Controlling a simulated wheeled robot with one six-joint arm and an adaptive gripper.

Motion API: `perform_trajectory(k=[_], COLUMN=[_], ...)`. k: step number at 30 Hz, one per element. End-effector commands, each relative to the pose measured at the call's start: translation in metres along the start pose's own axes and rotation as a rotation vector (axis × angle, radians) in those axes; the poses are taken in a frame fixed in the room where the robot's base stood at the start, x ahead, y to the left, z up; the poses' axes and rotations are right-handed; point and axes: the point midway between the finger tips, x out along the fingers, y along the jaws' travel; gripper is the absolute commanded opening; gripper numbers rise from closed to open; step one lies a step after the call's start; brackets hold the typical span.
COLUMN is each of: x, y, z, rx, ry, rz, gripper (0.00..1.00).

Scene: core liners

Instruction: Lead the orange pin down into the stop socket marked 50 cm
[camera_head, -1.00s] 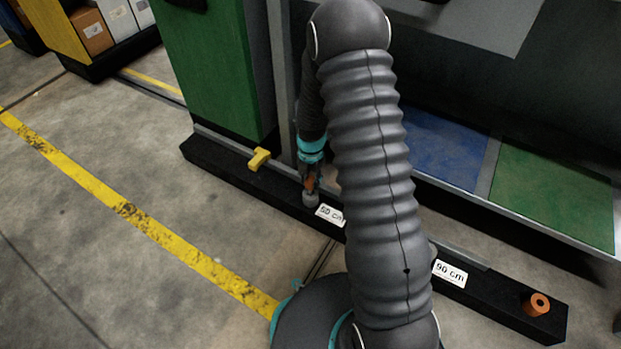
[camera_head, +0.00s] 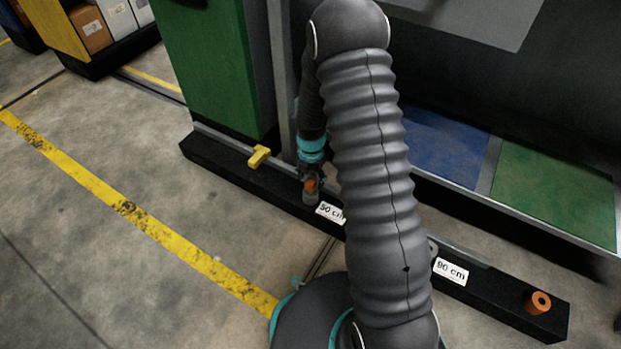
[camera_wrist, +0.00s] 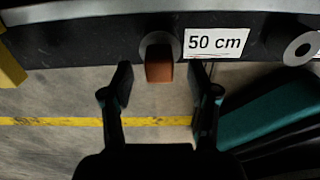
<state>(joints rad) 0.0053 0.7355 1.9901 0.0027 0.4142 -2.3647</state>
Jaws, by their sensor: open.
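The orange pin (camera_wrist: 159,68) stands at the grey ring-shaped stop socket (camera_wrist: 173,41) beside the white 50 cm label (camera_wrist: 217,42). The pin's lower end is hidden, so its depth in the socket cannot be told. My gripper (camera_wrist: 160,76) is open, with one finger on each side of the pin and a visible gap to each. In the head view, my gripper (camera_head: 311,177) is just above the orange pin (camera_head: 311,186), which shows small over the grey socket (camera_head: 309,198), left of the 50 cm label (camera_head: 330,212).
The black rail (camera_head: 225,163) carries a yellow block (camera_head: 259,157) to the left, a 90 cm label (camera_head: 450,271) and an orange ring-shaped piece (camera_head: 538,303) to the right. A second grey ring (camera_wrist: 302,48) shows right of the label. Green and blue panels stand behind the rail.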

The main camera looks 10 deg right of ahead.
Motion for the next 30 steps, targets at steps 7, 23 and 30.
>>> perform_trajectory(k=[7, 23, 30], x=[-0.012, -0.105, -0.120], y=[0.001, 0.001, 0.000], z=[0.001, 0.001, 0.000], rx=[0.000, 0.000, 0.000], ry=[-0.002, -0.002, -0.001], rz=[0.002, 0.002, 0.000], gripper=[0.60, 0.60, 0.60])
